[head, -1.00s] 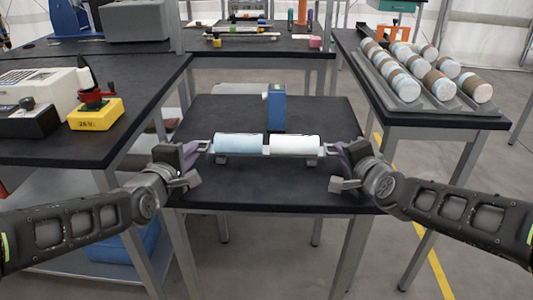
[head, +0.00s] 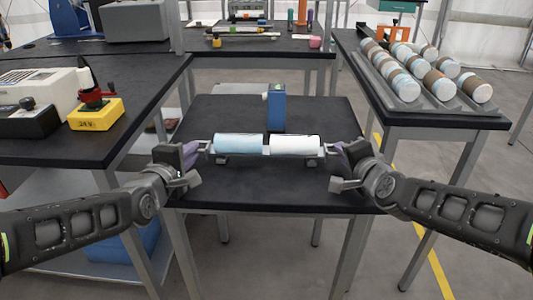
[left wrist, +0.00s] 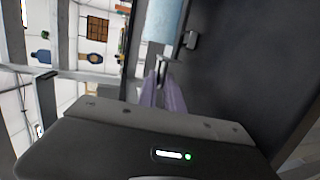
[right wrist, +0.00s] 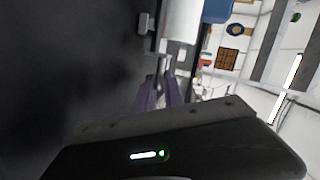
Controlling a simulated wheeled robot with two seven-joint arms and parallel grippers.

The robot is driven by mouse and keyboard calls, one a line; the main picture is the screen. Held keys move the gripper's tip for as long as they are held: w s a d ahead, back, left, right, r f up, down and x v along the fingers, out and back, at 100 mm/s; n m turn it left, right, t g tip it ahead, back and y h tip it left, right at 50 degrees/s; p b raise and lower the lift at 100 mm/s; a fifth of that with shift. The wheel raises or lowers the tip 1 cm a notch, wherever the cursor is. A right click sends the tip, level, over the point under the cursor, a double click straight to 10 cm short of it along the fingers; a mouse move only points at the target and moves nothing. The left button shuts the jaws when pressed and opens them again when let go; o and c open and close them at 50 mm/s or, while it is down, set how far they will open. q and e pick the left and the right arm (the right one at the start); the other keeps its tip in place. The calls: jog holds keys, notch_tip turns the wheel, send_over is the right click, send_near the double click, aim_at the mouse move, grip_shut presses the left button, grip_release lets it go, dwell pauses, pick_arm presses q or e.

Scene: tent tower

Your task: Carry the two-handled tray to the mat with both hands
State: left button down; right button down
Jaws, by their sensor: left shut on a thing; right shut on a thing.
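The two-handled tray (head: 266,154) is a narrow grey tray carrying a light blue cylinder (head: 238,145) and a white cylinder (head: 294,145) end to end. It is over the middle of the black table. I cannot tell whether its feet touch the tabletop. My left gripper (head: 200,147) is shut on the left handle, which also shows in the left wrist view (left wrist: 162,68). My right gripper (head: 334,149) is shut on the right handle, which also shows in the right wrist view (right wrist: 161,66). I cannot make out the mat in these views.
A blue box-like object (head: 277,108) stands on the table just behind the tray. The black tabletop (head: 270,187) is clear in front. A side table at left holds a yellow box (head: 96,114); one at right holds a rack of several cylinders (head: 400,85).

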pick_arm(q)
jog(key=shift+f, duration=0.2)
pick_arm(e)
jog(key=shift+f, duration=0.15)
